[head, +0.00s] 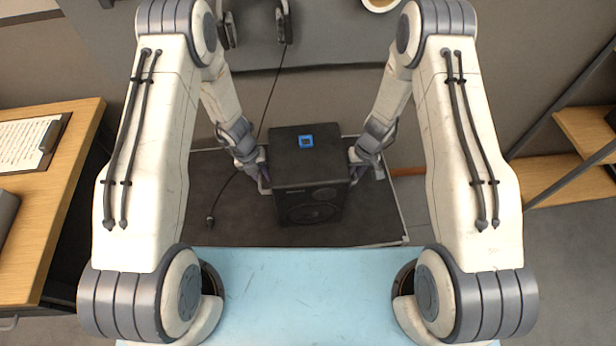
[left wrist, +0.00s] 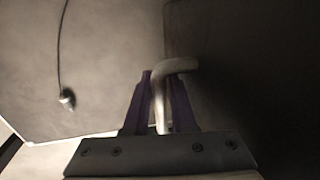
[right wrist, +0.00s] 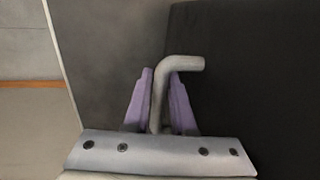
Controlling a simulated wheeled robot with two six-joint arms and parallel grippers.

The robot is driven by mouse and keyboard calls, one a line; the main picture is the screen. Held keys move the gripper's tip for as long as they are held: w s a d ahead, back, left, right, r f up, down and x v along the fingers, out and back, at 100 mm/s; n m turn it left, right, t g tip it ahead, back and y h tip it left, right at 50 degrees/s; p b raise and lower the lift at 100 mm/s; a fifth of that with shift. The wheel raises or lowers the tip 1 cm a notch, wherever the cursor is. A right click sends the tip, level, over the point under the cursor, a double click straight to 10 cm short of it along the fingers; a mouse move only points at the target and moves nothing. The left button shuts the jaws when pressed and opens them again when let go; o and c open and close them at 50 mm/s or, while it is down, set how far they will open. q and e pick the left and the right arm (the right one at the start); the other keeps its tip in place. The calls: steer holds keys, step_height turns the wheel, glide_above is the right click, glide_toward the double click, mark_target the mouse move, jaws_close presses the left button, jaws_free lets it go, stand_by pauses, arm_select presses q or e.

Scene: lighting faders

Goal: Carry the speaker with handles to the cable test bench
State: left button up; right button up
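The speaker (head: 296,166) is a black box with a small blue square on top, upright in the middle of the head view between my arms. A pale bent handle sticks out on each side. My left gripper (head: 262,172) has its purple fingers closed around the left handle (left wrist: 176,66). My right gripper (head: 359,167) has its fingers closed around the right handle (right wrist: 183,62). The speaker is over a dark surface with a pale rim (head: 375,215); I cannot tell whether it touches it. I cannot tell which surface is the cable test bench.
A grey surface (head: 340,40) with dark items and a hanging cable (head: 272,100) is at the top. The cable's plug (head: 210,221) lies left of the speaker. A wooden desk (head: 65,195) with a clipboard stands at left, and wooden shelves (head: 560,180) at right.

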arm_select(q)
steer(key=shift+d+f, duration=0.1)
steer(key=shift+f, duration=0.55)
arm_select(e)
steer(key=shift+a+f, duration=0.1)
steer(key=shift+f, duration=0.5)
arm_select(q)
jaws_close()
arm_select(e)
jaws_close()
arm_select(q)
steer(key=shift+w+r, duration=0.15)
arm_select(e)
steer(key=shift+r, duration=0.1)
